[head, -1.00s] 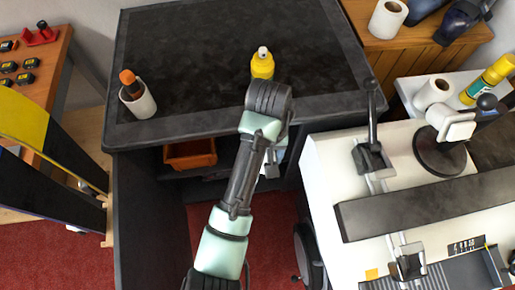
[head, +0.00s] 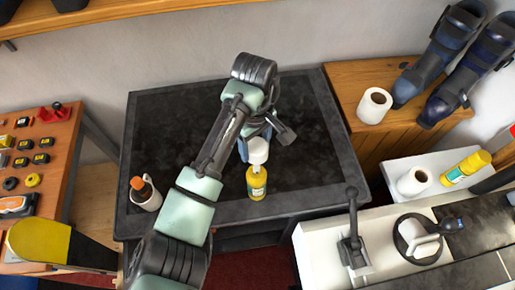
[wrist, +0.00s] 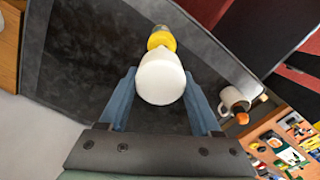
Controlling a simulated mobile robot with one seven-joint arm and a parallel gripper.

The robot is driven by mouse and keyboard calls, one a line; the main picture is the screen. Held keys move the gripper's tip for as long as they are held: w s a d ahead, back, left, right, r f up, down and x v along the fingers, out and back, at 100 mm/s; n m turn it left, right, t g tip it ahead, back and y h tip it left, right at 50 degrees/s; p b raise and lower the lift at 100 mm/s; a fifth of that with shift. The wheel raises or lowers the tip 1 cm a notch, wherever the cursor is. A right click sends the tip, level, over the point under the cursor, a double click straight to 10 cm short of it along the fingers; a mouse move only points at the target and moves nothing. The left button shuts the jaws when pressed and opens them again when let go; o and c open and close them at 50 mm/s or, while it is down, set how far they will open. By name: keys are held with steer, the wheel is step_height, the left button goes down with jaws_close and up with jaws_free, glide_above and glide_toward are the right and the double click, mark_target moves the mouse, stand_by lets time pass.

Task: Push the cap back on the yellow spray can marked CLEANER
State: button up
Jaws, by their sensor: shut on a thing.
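The yellow spray can (head: 257,185) stands upright on the dark bench top, its pale nozzle showing at its top. My gripper (wrist: 160,80) is shut on the white cap (wrist: 160,78), with one blue finger on each side. In the head view the cap (head: 257,150) is just beyond the nozzle and looks held off the can. In the wrist view the cap hides part of the can (wrist: 161,38). The exact gap between cap and can cannot be told. The word on the label is too small to read.
Another yellow can (head: 466,166) lies at the right beside a paper roll (head: 413,181). A white machine with an upright lever (head: 352,225) borders the bench at front right. The dark bench top (head: 310,120) is otherwise clear.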

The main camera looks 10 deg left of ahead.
mark_target(255, 166)
steer(key=shift+s+r, duration=0.2)
steer(key=shift+s+f+b, duration=0.15)
steer(key=shift+f+b, duration=0.05)
steer(key=shift+b, duration=0.15)
step_height(255, 166, down, 3)
steer(key=b, duration=0.3)
steer(key=shift+r, duration=0.1)
steer(key=shift+f+b, duration=0.6)
steer(key=shift+b, duration=0.1)
steer(key=shift+f, duration=0.5)
steer(key=shift+r+p, duration=0.1)
steer(key=shift+p, duration=0.8)
steer(key=shift+f+b, duration=0.6)
steer(key=shift+f, duration=1)
steer(key=shift+f, duration=0.5)
stand_by(1.5)
